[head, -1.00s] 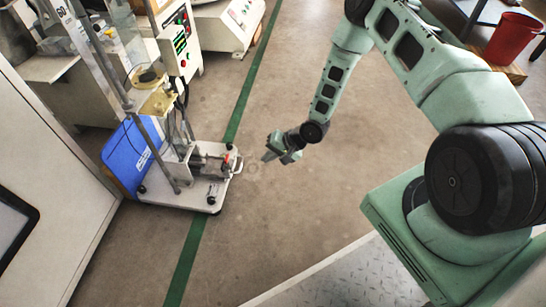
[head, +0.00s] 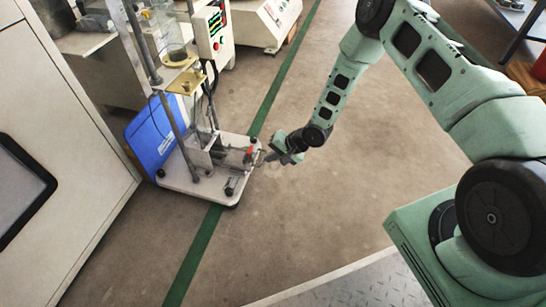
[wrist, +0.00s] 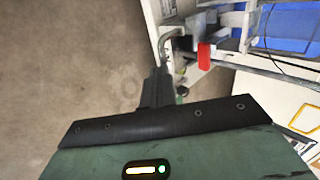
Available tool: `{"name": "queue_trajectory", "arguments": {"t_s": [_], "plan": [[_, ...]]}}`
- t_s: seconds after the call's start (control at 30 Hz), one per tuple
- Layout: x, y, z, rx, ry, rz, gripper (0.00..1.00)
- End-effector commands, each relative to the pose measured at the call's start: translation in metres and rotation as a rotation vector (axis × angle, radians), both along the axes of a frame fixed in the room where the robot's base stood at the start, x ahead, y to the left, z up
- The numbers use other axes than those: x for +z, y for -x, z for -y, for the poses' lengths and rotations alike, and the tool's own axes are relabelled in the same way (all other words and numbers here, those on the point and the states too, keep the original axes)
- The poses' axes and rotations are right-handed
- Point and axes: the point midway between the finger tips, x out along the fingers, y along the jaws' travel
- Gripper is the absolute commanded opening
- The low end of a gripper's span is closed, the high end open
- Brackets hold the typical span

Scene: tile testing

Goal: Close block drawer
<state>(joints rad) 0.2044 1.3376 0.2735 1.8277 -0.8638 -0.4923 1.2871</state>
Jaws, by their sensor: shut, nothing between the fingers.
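A tile testing rig stands on a white base plate (head: 205,187) on the floor. At its right side is a metal block assembly (head: 232,160) with a red part (head: 250,152) and a bent metal handle (head: 261,157); I take this for the block drawer. In the wrist view the handle (wrist: 166,40) and the red part (wrist: 204,57) are just beyond my fingers. My gripper (head: 268,158) is shut and empty, its tips right beside the handle. In the wrist view my gripper (wrist: 157,78) points toward the handle. I cannot tell whether they touch, or how far the drawer stands out.
A blue case (head: 152,137) stands behind the rig, and upright posts rise from the base. A large white cabinet (head: 60,120) is at the left. A control box (head: 210,30) hangs behind. The floor (head: 330,190) to the right of the rig is clear.

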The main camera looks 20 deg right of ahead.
Motion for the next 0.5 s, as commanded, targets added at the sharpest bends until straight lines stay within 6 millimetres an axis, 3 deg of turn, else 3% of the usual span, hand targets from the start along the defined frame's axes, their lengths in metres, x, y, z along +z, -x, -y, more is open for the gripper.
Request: {"name": "queue_trajectory", "arguments": {"t_s": [0.3,0.5], "plan": [[-0.002,-0.044,-0.062,-0.001,-0.003,0.003,0.00],[-0.002,-0.066,-0.092,-0.001,0.000,0.001,0.00]]}}
